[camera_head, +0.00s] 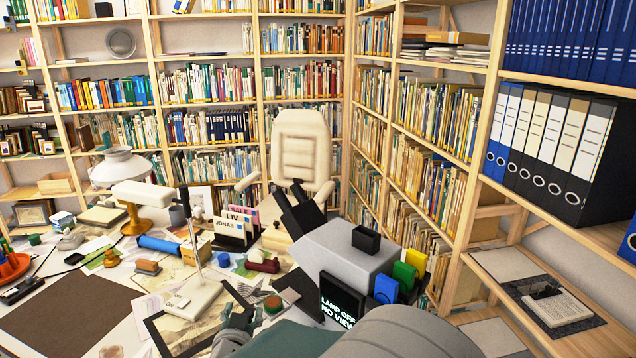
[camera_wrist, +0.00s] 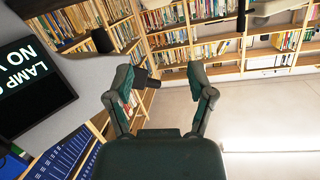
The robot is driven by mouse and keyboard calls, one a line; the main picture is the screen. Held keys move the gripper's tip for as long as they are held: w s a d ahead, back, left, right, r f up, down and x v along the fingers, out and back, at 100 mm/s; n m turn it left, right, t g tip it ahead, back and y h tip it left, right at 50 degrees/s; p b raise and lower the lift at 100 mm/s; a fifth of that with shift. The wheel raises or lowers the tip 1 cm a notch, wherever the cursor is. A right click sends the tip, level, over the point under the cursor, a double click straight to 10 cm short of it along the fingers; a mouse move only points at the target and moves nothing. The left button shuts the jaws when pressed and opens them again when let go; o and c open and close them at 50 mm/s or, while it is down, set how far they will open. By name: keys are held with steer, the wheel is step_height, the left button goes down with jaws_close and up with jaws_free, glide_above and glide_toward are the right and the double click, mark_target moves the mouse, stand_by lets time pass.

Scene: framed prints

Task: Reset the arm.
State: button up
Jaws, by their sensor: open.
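My gripper (camera_head: 238,314) shows at the bottom centre of the head view, over the front part of the cluttered desk (camera_head: 62,318). My dark green and grey arm is behind it at the bottom edge. In the wrist view my gripper (camera_wrist: 160,84) has its two fingers spread wide apart. Nothing is held between them. The wrist view is tilted and looks past the fingers to bookshelves (camera_wrist: 182,38) and a pale wall or ceiling area (camera_wrist: 265,105).
A grey machine (camera_head: 345,245) with a screen (camera_head: 338,302) reading "LAMP OFF NO VIEW" stands close right of my gripper. A desk lamp (camera_head: 122,170), a white-based stand (camera_head: 190,298) and papers crowd the desk. A cream chair (camera_head: 300,150) stands behind; shelves with binders (camera_head: 545,140) are right.

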steer(key=s+d+r+n+g+y, duration=0.35)
steer(key=d+r, duration=0.55)
steer(key=d, duration=0.4)
steer(key=s+d+f+m+g+h, duration=0.1)
steer(key=s+d+g+h, duration=0.3)
steer(key=s+d, duration=1.4)
steer(key=shift+s+f+m+g, duration=0.35)
steer(key=shift+s+f+g, duration=0.25)
steer(key=shift+s+g, duration=0.6)
